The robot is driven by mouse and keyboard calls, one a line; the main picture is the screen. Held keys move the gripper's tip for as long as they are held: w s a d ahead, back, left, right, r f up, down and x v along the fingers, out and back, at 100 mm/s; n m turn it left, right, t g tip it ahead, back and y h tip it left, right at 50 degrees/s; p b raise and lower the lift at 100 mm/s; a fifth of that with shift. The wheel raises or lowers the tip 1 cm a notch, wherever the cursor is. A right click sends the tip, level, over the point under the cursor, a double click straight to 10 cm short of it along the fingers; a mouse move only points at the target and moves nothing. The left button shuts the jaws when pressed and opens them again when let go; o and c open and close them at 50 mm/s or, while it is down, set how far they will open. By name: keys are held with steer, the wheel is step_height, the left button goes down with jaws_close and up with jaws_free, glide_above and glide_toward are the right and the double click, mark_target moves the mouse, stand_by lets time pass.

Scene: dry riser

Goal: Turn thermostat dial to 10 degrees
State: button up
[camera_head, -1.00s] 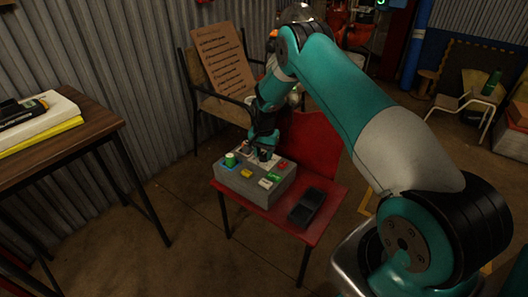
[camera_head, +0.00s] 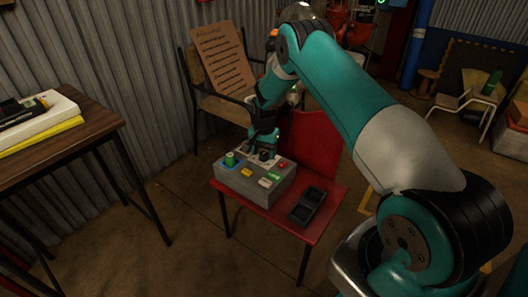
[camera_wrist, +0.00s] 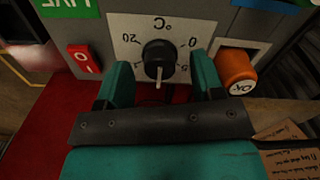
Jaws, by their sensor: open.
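The thermostat dial (camera_wrist: 159,60) is a round black knob on a white plate (camera_wrist: 125,28) marked °C, with 20 at upper left and 0 at right; some marks are hidden. Its pale pointer points straight down in the wrist view. My gripper (camera_wrist: 162,84) is open, one teal finger on each side of the dial's lower part, with visible gaps; I cannot tell its depth relative to the knob. In the head view, my gripper (camera_head: 264,147) is just above the back of the grey control box (camera_head: 256,190), which sits on a red chair.
The box carries a red rocker switch (camera_wrist: 84,58), an orange OK button (camera_wrist: 237,70), a green knob (camera_head: 230,159) and a yellow button (camera_head: 246,173). A black tray (camera_head: 308,206) lies beside the box on the red seat (camera_head: 270,217). A wooden table (camera_head: 70,150) stands left.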

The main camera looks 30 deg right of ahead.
mark_target(264, 153)
step_height(264, 153, up, 17)
steer(key=p, duration=0.3)
stand_by(0.4)
steer(key=s+a+r+n+y, duration=0.1)
steer(key=s+a+r+n, duration=0.35)
steer(key=a+r, duration=0.3)
steer(key=s+a+r+n+y, duration=0.1)
steer(key=s+a+r+n, duration=0.3)
steer(key=s+a+r, duration=0.4)
steer(key=s+a+r+n+y, duration=0.1)
steer(key=s+a+r+n, duration=0.2)
steer(key=s, duration=0.5)
steer(key=s+a+n, duration=0.3)
steer(key=s+a, duration=0.1)
steer(key=s, duration=0.4)
steer(key=s+a+r+n+y, duration=0.15)
steer(key=s+a+n, duration=0.25)
steer(key=s, duration=0.4)
step_height(264, 153, up, 21)
steer(key=p, duration=2.1)
steer(key=shift+w+p, duration=0.2)
steer(key=shift+p, duration=0.15)
